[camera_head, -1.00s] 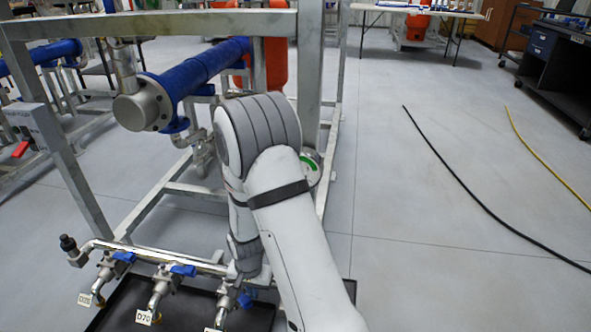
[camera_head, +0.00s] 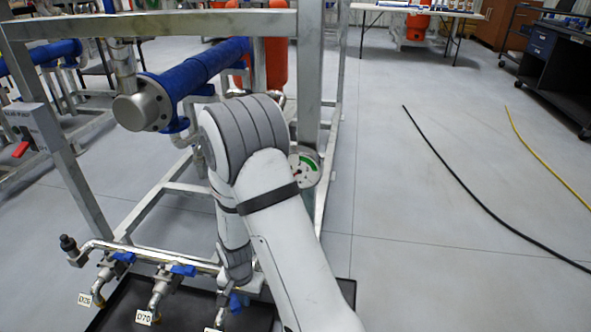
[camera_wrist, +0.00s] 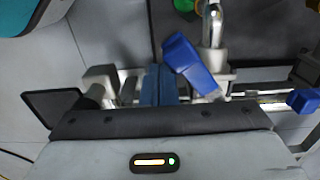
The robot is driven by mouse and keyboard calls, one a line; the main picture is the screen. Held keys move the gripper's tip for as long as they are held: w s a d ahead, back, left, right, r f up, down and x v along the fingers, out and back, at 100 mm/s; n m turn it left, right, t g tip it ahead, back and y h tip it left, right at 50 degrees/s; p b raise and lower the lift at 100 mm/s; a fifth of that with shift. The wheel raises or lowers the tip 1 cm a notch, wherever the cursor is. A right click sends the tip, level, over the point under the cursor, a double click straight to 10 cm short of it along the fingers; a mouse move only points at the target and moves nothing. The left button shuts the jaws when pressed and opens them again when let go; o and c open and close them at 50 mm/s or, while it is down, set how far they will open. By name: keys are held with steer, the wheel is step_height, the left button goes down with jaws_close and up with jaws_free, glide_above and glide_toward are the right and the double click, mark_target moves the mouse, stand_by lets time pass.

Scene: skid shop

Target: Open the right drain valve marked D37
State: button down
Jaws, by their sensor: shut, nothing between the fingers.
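Three small drain valves with blue levers sit in a row along a metal pipe (camera_head: 150,252) at lower left in the head view. The rightmost has a blue lever (camera_head: 238,301), partly behind my arm; its tag (camera_head: 214,330) is cut off and unreadable. In the wrist view this blue lever (camera_wrist: 190,62) lies slanted beside a chrome outlet (camera_wrist: 213,28). My gripper (camera_wrist: 160,84) is shut and empty, with its blue-looking fingers just left of the lever; whether they touch is unclear. In the head view my gripper is hidden behind my arm.
The left valve's tag (camera_head: 85,299) and the middle tag (camera_head: 143,317), reading D70, hang below their valves. A dark tray (camera_head: 120,318) lies underneath. A frame post (camera_head: 308,75) and a gauge (camera_head: 304,169) stand close to my arm. The floor at right is clear except for hoses.

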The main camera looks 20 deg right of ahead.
mark_target(232, 307)
steer(key=shift+s+a, duration=0.2)
steer(key=shift+a, duration=0.5)
steer(key=shift+a, duration=1.15)
steer(key=shift+w+a, duration=0.15)
steer(key=shift+a, duration=0.45)
